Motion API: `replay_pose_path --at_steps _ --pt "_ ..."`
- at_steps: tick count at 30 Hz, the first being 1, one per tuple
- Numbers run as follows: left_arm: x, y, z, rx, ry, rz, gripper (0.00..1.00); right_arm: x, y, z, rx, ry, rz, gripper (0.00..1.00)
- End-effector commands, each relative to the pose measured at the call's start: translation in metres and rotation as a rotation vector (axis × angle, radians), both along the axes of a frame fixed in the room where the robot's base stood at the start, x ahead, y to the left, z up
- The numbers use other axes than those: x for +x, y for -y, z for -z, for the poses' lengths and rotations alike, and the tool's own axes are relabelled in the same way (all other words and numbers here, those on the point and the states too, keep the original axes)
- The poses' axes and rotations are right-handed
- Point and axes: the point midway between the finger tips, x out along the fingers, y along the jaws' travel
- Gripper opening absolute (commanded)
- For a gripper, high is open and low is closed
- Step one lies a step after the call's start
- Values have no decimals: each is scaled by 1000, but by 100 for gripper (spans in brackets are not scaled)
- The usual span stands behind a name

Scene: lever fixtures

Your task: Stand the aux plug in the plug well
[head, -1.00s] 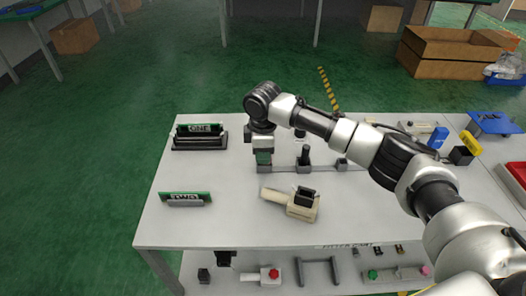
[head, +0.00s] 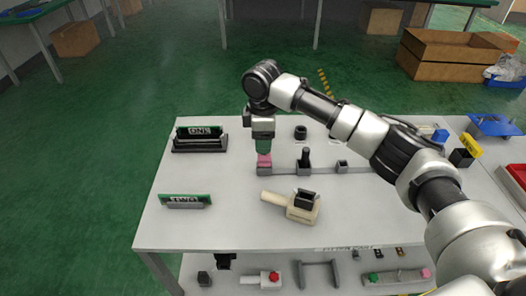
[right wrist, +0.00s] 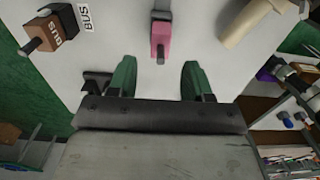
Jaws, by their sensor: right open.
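A pink plug (head: 264,160) stands upright in the grey well block (head: 264,171) at the left end of the rail. I take it for the aux plug, but no label on it is readable. It also shows in the right wrist view (right wrist: 161,33), ahead of the fingertips and between their lines. My right gripper (head: 263,148) is just above the plug, pointing down, with green fingers. In the right wrist view the right gripper (right wrist: 158,78) is open and empty. My left gripper is not in view.
A small grey block (head: 342,166) is at right. A cream-handled fixture (head: 302,207) lies in front. Boards ONE (head: 199,138) and TWO (head: 185,201) stand left. My right arm spans the table's right side.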

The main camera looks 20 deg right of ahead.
Motion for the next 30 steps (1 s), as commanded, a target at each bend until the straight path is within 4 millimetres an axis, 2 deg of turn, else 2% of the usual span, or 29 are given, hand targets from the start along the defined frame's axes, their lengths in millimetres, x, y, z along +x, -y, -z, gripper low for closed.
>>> replay_pose_path --at_steps 3,10,15,30 --pt "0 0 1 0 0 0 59 1 -1 -26 2 3 -1 50" --pt "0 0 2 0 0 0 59 0 -1 -57 1 0 0 50" --pt "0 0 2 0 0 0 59 0 0 -63 0 -1 0 50" --pt "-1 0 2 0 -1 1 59 0 0 -63 0 -1 0 50"
